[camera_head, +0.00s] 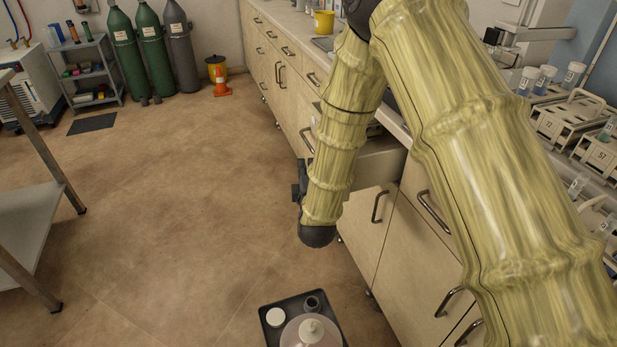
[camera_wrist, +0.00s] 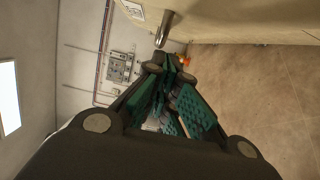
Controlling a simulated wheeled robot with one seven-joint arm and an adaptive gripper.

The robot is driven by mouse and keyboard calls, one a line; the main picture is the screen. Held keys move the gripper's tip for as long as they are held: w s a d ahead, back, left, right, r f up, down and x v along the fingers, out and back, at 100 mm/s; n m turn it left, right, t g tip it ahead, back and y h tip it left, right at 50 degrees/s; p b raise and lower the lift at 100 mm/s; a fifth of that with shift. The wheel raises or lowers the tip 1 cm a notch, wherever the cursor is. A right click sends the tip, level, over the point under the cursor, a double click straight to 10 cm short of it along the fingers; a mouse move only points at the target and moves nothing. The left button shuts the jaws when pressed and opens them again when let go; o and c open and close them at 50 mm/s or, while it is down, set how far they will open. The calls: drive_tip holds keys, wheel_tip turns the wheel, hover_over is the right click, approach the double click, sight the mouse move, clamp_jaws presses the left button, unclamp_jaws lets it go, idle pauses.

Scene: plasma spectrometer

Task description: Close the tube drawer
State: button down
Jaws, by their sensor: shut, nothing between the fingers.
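The tube drawer (camera_head: 378,162) stands out from the bench cabinet in the head view. Its pale side shows to the right of my forearm, which hides its front and most of its inside. In the wrist view a pale wooden front (camera_wrist: 240,18) with a metal handle (camera_wrist: 166,27) runs along the top; I cannot tell whether it is this drawer's. My gripper (camera_wrist: 170,66) shows in the wrist view, shut and empty. Its fingertips are close to the handle in the picture; contact cannot be told.
A black tray (camera_head: 272,335) with a bottle (camera_head: 311,331) shows low in the head view. A cabinet door (camera_head: 365,225) lies under the drawer. Tube racks (camera_head: 567,122) stand on the bench at right.

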drive_tip(key=shift+w+d, duration=0.25)
drive_tip(key=shift+d, duration=0.7)
drive_tip(key=shift+w+d, duration=0.2)
drive_tip(key=shift+d, duration=0.7)
